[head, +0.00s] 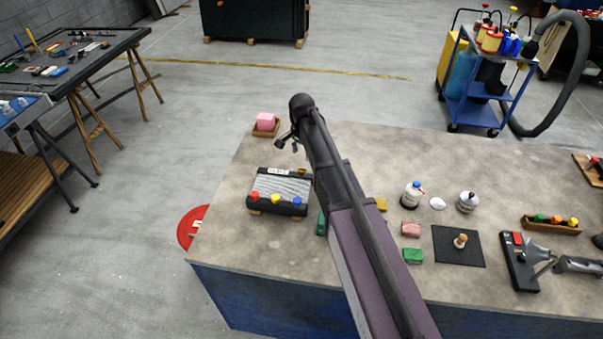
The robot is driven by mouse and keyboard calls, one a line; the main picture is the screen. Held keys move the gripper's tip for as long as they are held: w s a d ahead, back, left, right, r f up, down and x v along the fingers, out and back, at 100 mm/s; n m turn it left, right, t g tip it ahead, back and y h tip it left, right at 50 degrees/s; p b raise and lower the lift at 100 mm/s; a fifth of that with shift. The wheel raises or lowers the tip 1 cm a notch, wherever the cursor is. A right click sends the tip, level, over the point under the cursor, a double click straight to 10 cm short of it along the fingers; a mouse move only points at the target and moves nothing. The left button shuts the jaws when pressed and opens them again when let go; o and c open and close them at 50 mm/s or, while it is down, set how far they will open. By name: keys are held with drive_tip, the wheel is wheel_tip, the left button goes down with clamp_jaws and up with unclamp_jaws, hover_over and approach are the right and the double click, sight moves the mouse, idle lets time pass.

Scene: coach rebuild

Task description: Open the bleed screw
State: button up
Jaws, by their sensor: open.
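My arm reaches up across the table from the bottom of the head view. My gripper (287,145) hangs at its far end, open, with nothing visible between its fingers. It is above and behind a dark unit with a ribbed grey face (281,186), apart from it as far as I can tell. This unit lies on small wooden blocks and has a red knob (254,197), a yellow knob (275,199) and a blue knob (295,202) along its front edge. A small brass-coloured fitting (302,171) shows at its far right corner. I cannot make out which part is the bleed screw.
The grey table (340,285) also carries a pink block on a wooden tray (265,131), bottles (411,195), a black mat (446,259) and a wooden tray of coloured caps (530,226). My arm hides part of the table right of the unit. A blue trolley (470,108) stands behind.

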sight(301, 169)
drive_tip(key=shift+f+b, duration=3.4)
drive_tip(key=shift+f, duration=0.35)
clamp_jaws()
